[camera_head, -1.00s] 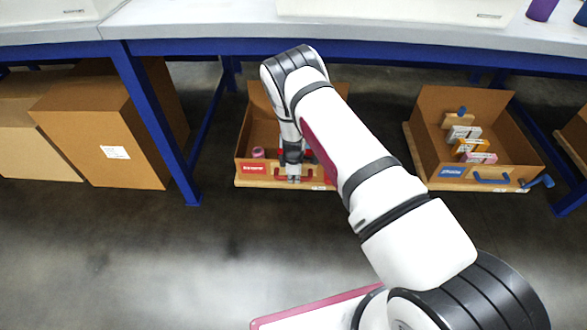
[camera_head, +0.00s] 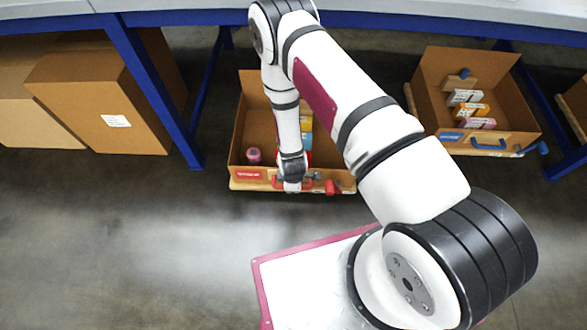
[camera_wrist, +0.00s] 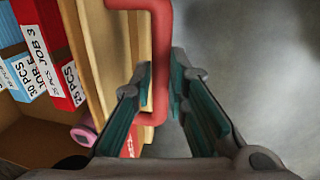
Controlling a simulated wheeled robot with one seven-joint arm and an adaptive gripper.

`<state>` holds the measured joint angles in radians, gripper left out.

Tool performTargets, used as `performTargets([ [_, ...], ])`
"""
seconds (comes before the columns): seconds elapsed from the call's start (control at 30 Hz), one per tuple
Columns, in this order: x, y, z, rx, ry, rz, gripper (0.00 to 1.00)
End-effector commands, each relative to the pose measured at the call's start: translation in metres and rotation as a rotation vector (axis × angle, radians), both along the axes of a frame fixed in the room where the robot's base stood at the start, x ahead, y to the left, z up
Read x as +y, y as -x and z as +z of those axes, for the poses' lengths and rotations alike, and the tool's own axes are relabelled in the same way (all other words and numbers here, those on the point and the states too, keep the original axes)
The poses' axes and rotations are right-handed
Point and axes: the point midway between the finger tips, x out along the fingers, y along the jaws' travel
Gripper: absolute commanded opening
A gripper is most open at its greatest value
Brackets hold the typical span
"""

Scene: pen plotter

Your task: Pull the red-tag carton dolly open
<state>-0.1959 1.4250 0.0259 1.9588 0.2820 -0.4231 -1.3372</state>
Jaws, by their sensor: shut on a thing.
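The red-tag carton dolly (camera_head: 240,147) is an open brown carton on a low wooden base, with a red label (camera_head: 249,175) on its front. It stands partly out in front of the blue table frame. Its red handle (camera_wrist: 161,60) is a bar on the front edge. My gripper (camera_head: 292,186) is at the front of this dolly, and in the wrist view (camera_wrist: 165,95) its fingers are closed around the red handle. In the head view my arm hides part of the carton's inside.
A blue-tag carton dolly (camera_head: 425,110) with small boxes stands at the right under the table. Large brown cartons (camera_head: 95,100) stand at the left. Blue table legs (camera_head: 155,90) flank the dolly. The floor (camera_head: 120,240) in front is clear.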

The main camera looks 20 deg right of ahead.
Motion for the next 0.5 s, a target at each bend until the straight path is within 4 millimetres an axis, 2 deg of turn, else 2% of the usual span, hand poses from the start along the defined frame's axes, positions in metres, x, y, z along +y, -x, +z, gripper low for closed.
performTargets([
  [0.03,0.004,0.016,0.001,0.014,0.001,0.005,0.00],
  [0.5,0.030,0.101,0.000,0.015,0.003,0.006,0.00],
])
